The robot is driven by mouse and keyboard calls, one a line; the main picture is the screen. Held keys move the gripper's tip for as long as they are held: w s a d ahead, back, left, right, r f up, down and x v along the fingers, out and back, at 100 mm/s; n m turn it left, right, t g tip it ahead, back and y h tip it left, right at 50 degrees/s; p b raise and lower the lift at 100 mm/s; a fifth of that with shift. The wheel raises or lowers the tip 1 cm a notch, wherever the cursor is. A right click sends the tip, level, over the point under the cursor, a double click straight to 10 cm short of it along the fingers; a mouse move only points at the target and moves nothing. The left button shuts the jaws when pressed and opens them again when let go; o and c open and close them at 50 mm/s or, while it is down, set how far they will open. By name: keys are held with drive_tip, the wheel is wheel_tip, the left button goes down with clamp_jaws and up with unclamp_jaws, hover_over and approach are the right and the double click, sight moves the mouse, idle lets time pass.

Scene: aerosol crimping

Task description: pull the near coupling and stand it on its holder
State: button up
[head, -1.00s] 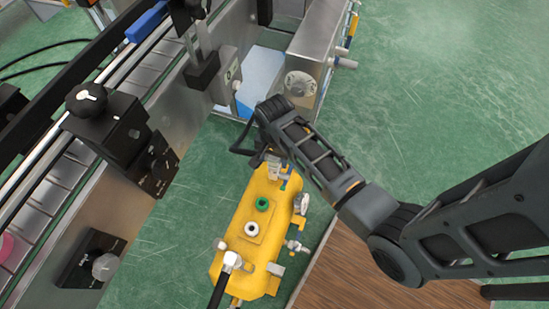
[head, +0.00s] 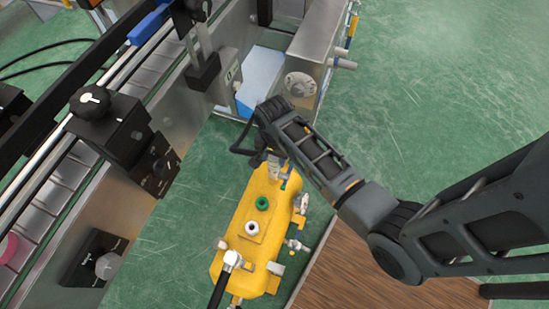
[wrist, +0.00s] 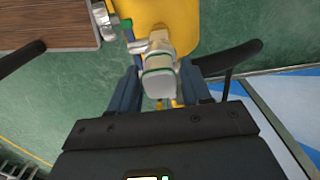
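The yellow tank (head: 232,205) stands on the green floor. A silver-white coupling with green bands (wrist: 158,82) is at the tank's end in the wrist view. My gripper (wrist: 160,72) has one finger on each side of this coupling, with narrow gaps showing, so it looks open around it. In the head view my gripper (head: 268,160) is at the tank's far end, partly hidden by my wrist. Another coupling with a black hose (head: 232,259) sits at the tank's near end. A green ring (head: 262,203) and a white ring (head: 251,228) stand on top of the tank; I cannot tell which is the holder.
A steel conveyor machine with black knobs (head: 90,102) runs along the left. A steel cabinet (head: 305,75) stands beyond the tank. Valves (head: 302,203) stick out from the tank's right side. A brown wooden board (head: 350,275) lies at lower right. Green floor is free at right.

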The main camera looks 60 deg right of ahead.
clamp_jaws()
drive_tip(key=shift+r, duration=0.2)
drive_tip(key=shift+r+p, duration=2.85)
drive_tip(key=shift+p, duration=0.55)
